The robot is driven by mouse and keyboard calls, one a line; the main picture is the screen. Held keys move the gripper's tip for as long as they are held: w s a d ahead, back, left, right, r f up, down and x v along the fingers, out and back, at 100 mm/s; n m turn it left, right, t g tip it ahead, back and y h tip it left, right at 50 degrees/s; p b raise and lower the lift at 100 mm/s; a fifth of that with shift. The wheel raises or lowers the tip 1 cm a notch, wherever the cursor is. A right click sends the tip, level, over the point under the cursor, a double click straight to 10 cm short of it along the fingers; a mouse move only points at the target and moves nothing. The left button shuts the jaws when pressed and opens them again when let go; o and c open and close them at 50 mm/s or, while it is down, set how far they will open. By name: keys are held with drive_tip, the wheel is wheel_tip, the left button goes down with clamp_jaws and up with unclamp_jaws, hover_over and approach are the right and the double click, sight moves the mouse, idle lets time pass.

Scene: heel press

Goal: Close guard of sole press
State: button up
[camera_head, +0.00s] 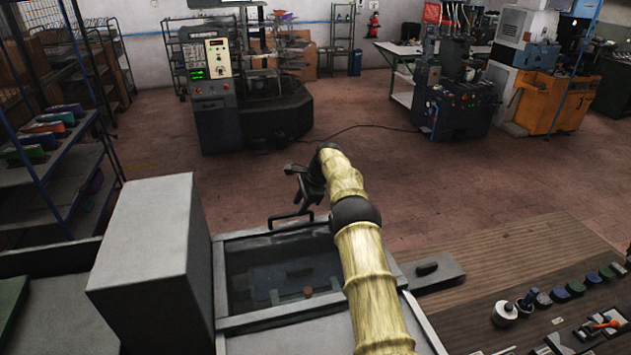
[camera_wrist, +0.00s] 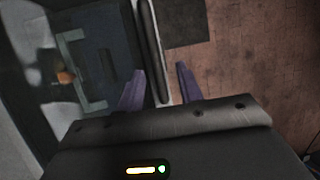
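The sole press guard (camera_head: 222,280) is a grey-framed, see-through panel at the near centre, lying roughly level over the dark press opening. Its black bar handle (camera_head: 292,218) is at the far edge. The handle also shows in the wrist view (camera_wrist: 150,45) as a long dark bar beside a pale edge. My gripper (camera_head: 302,190) is just above and beyond the handle. In the wrist view my gripper (camera_wrist: 160,78) has its two purple fingers apart, with the bar's end appearing between them. I cannot tell whether they touch it.
A tall grey box (camera_head: 150,260) stands left of the guard. A wooden table (camera_head: 480,265) with small tools and parts is at the right. A blue shelf rack (camera_head: 65,170) is at the left. The floor (camera_head: 400,180) beyond the press is clear up to the machines at the back.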

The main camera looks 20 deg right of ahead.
drive_tip(key=v, duration=1.5)
drive_tip(key=shift+d+r, duration=0.2)
drive_tip(key=shift+w, duration=0.1)
drive_tip(key=shift+a, duration=0.1)
